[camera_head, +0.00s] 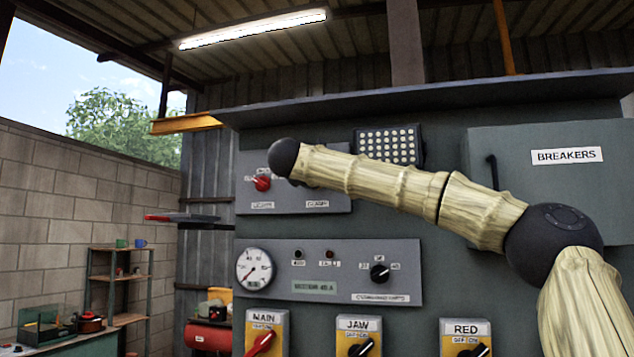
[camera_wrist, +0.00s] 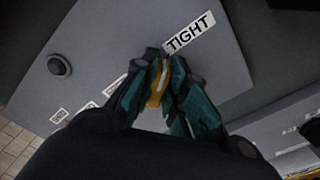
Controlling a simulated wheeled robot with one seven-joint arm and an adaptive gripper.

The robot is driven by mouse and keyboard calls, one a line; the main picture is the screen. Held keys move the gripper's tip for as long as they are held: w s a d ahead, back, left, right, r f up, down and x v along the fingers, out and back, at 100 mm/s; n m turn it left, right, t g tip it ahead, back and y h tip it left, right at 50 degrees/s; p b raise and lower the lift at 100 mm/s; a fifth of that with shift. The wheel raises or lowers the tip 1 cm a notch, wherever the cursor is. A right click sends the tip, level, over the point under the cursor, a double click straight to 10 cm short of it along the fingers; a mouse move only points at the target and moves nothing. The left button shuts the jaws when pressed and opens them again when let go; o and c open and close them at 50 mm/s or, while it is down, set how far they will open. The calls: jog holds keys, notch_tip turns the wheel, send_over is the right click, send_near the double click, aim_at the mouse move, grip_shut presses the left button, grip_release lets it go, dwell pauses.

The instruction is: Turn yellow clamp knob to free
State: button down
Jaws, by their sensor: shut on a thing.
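The yellow clamp knob (camera_wrist: 157,87) is in the middle of the wrist view, on a grey panel. My gripper (camera_wrist: 160,72) is shut on it, with teal fingers on both sides. A white label reading TIGHT (camera_wrist: 190,33) is just above and right of the knob. The fingers hide part of the knob and the panel below it. In the head view my arm covers the knob and my gripper. The upper grey panel (camera_head: 318,206) shows below the arm with a CLAMP label.
A red knob (camera_head: 262,184) is left of my arm on the upper panel. Below the arm are a gauge (camera_head: 254,269), a black selector (camera_head: 380,273) and several yellow switch boxes. A breaker box (camera_head: 572,185) is at right.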

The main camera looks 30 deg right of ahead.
jog(key=n+b, duration=0.1)
jog(key=n, duration=0.1)
jog(key=n+b, duration=0.1)
jog(key=n, duration=0.2)
jog(key=shift+w+a+f+b, duration=0.1)
jog(key=shift+w+a+b, duration=0.05)
jog(key=shift+b, duration=0.15)
jog(key=n, duration=0.6)
jog(key=shift+w+a+n, duration=0.15)
jog(key=shift+n, duration=0.15)
jog(key=n, duration=0.3)
jog(key=n+p, duration=0.1)
jog(key=n, duration=0.2)
jog(key=shift+w+a+r, duration=0.15)
jog(key=shift+r, duration=0.05)
jog(key=n+p, duration=0.1)
jog(key=n, duration=0.1)
jog(key=n+p, duration=0.1)
jog(key=n, duration=0.2)
jog(key=shift+w+f, duration=0.1)
jog(key=shift+f, duration=0.1)
jog(key=c, duration=1.4)
grip_release()
jog(key=shift+p, duration=0.3)
jog(key=shift+c, duration=0.2)
jog(key=shift+a, duration=0.15)
